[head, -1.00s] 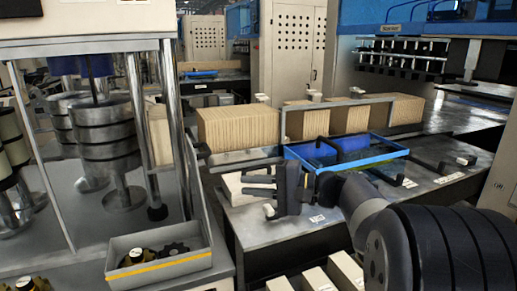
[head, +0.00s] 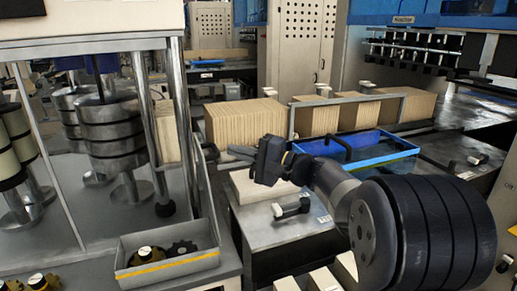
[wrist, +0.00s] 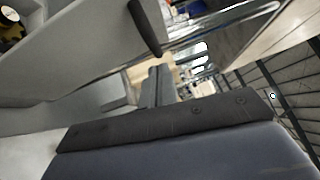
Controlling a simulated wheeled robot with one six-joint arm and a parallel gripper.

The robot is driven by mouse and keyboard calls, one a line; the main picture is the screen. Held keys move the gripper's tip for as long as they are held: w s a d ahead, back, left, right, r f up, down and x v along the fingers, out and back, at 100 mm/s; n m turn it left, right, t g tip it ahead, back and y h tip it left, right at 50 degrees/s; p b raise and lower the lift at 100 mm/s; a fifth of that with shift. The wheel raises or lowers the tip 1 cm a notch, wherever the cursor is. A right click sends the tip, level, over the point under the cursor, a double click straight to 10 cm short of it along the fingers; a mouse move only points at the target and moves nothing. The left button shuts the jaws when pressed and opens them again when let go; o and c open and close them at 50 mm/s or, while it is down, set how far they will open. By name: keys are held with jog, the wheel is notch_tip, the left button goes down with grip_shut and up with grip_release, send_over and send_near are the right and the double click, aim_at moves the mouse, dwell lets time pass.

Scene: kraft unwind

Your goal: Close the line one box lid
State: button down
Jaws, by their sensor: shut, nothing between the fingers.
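My gripper (head: 238,152) is shut and empty, its fingers pointing left above a pale block on the grey bench. In the wrist view its fingers (wrist: 158,85) lie together, with no lid seen between them. A blue-rimmed open box (head: 385,160) stands on the bench to the right, behind my arm, which hides part of it. No lid labelled line one can be made out, and I cannot tell which box is line one.
Rows of brown cartons (head: 243,125) stand behind the gripper, with a metal rail frame (head: 350,101) around some. A black-and-white handle (head: 291,207) lies on the bench (head: 280,235). A grey bin with a yellow stripe (head: 168,258) holds parts at the lower left, beside machine posts.

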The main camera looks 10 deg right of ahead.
jog(key=shift+s+a+r, duration=0.1)
jog(key=shift+s+a, duration=0.1)
jog(key=shift+a, duration=0.65)
